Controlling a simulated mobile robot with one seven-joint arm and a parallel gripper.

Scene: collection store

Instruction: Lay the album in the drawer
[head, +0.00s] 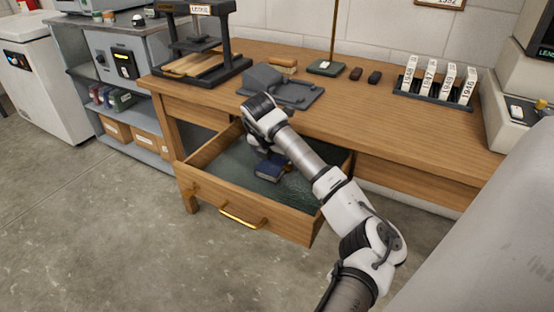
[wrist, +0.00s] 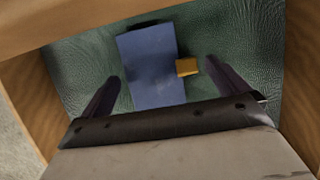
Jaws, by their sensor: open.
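The drawer (head: 217,207) is pulled out from the wooden desk and has a green lining and a brass handle. The blue album (head: 269,172) lies in the drawer, near its middle. In the wrist view the album (wrist: 148,65) lies flat on the green lining, with a small yellow-orange part (wrist: 187,67) at its right edge. My gripper (wrist: 160,88) is open over the drawer, its fingers apart on either side of the near part of the album. In the head view my arm hides the fingertips and part of the album.
The drawer's wooden walls stand around my gripper, and the desk top (head: 345,98) overhangs the back. On the desk are a press (head: 200,45), a grey stand (head: 280,88) and a rack of numbered cards (head: 435,88). The floor in front is clear.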

